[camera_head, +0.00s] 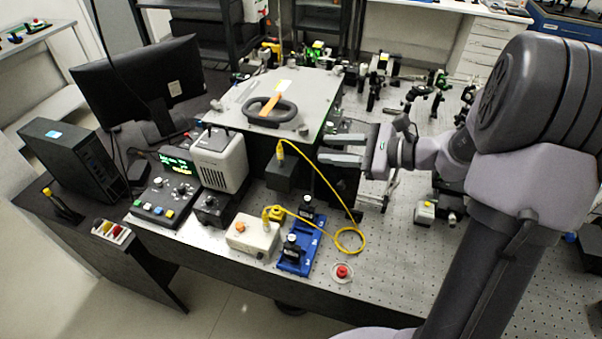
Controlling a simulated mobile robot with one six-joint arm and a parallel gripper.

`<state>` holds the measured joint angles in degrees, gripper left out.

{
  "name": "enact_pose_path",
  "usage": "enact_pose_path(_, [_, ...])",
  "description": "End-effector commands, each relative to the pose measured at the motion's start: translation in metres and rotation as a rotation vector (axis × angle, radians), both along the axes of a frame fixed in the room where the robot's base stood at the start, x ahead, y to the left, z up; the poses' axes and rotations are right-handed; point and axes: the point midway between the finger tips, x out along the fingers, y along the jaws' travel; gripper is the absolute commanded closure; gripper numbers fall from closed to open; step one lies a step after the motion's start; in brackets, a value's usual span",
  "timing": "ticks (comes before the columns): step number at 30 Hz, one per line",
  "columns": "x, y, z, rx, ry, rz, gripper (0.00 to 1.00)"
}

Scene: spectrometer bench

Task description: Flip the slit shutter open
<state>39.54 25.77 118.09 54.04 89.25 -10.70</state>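My gripper (326,149) is at the centre, pointing left. Its two grey fingers are apart, with nothing visible between them. It is beside the right front corner of the large grey-topped box (315,90), over the dark area at that side. I cannot make out the slit shutter clearly. It may be hidden behind my gripper or too small to tell, so I cannot say whether it is open or shut. A small black box (282,178) with a yellow cable plugged into its top is left of and below my fingers.
A dark handle (271,111) with an orange tag lies on the grey top. A yellow cable (346,205) loops over the perforated bench (390,265). A blue tray (293,264), white box (250,238) and red button (342,271) stand in front. Optics mounts (437,82) stand at back right.

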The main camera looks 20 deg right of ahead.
Motion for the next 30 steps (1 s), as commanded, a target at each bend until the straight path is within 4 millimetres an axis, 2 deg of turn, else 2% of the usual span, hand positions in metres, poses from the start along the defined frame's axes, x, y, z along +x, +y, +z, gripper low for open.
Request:
enact_pose_path(3, [-0.015, 0.029, 0.01, -0.102, -0.005, 0.097, 0.67])
enact_pose_path(9, [-0.047, 0.071, 0.021, -0.295, -0.026, 0.256, 0.67])
enact_pose_path(12, [-0.062, 0.085, 0.024, -0.381, -0.039, 0.322, 0.67])
enact_pose_path(18, [-0.077, 0.096, 0.026, -0.472, -0.055, 0.386, 0.67])
enact_pose_path(30, [-0.078, 0.097, 0.026, -0.479, -0.057, 0.39, 0.67])
